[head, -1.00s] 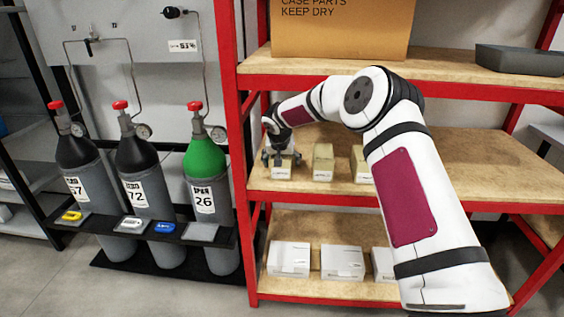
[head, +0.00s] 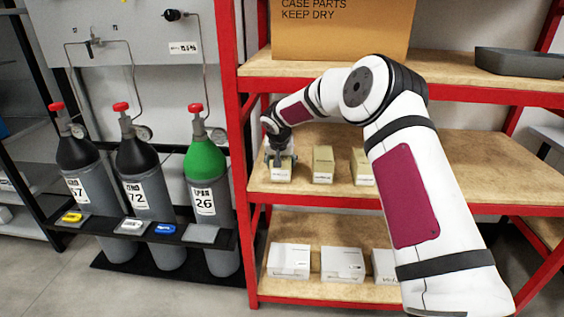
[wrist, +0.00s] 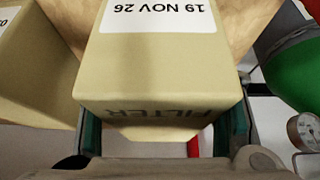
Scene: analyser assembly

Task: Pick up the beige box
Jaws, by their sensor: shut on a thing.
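A beige box (head: 281,174) is at the left end of the middle shelf. My gripper (head: 280,160) reaches down to it from above and is shut on it. In the wrist view the same box (wrist: 160,75) fills the middle, with a white date label and dark "FILTER" lettering. The gripper's green-padded fingers (wrist: 163,130) lie along its two sides. I cannot tell whether the box is clear of the shelf.
Two more beige boxes (head: 323,165) (head: 361,168) stand to the right on the middle shelf (head: 480,180). White boxes (head: 290,260) are on the lower shelf. A red upright (head: 232,130) and gas cylinders (head: 205,200) stand to the left.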

